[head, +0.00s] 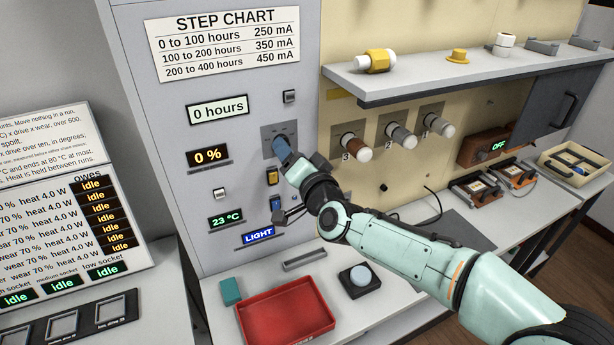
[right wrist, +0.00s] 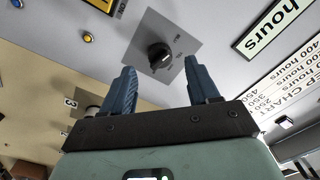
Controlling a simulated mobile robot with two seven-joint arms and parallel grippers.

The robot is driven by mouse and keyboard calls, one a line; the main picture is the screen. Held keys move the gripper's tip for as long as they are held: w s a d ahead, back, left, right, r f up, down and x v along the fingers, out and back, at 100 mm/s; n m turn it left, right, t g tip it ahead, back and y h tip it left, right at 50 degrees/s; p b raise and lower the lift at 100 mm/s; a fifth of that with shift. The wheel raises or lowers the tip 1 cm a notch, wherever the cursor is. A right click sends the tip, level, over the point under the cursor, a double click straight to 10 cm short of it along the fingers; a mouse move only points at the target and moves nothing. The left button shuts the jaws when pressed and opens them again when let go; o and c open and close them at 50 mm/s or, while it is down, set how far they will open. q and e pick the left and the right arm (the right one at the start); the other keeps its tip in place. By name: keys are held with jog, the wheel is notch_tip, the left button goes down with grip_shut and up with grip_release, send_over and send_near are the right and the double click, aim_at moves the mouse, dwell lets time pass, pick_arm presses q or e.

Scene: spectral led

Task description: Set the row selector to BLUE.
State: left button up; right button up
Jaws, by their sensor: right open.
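The row selector looks to be the black round knob (right wrist: 160,56) on a grey square plate (right wrist: 178,38) in the right wrist view. Small marks around the knob are too small to read, and I cannot tell which one it points to. In the head view the plate (head: 268,130) is on the grey cabinet front, and my gripper hides the knob. My right gripper (head: 281,147) has blue fingers and is open in front of the plate. In the right wrist view its fingertips (right wrist: 159,62) lie either side of the knob, apart from it. My left gripper is not in view.
Below the plate are a yellow switch (head: 271,176) and a blue LIGHT display (head: 258,238). A shelf (head: 450,78) juts out at right above several numbered sockets. A red tray (head: 288,318) and a push button (head: 360,278) are on the bench below.

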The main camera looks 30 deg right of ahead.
jog(key=s+b, duration=0.1)
jog(key=s, duration=0.8)
jog(key=shift+s+a, duration=0.3)
jog(key=shift+s, duration=0.1)
